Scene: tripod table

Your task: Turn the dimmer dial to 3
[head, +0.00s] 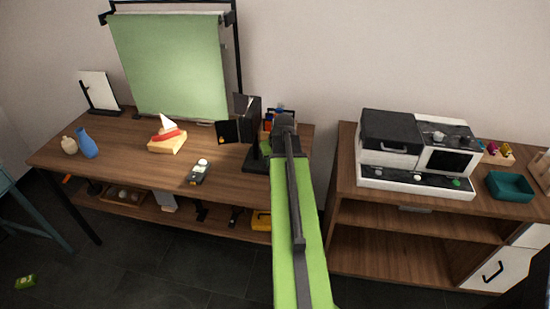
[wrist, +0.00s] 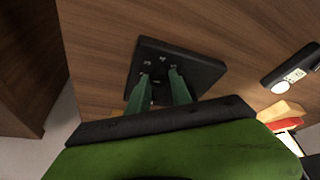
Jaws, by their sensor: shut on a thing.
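A black square dial plate (wrist: 195,66) with small pale markings lies on the wooden table in the wrist view. My gripper (wrist: 161,80) reaches down over its middle, with its two green fingers close together on either side of the dial. The dial itself is mostly hidden between the fingers, and I cannot read which number it points to. In the head view the plate (head: 254,167) shows at the table's right part, partly covered by my arm.
A dark device with a pale round knob (wrist: 297,75) is to the right in the wrist view. The table (head: 120,150) also bears a blue vase (head: 87,143) and a toy boat (head: 167,136). A cabinet with a coffee machine (head: 415,155) stands at right.

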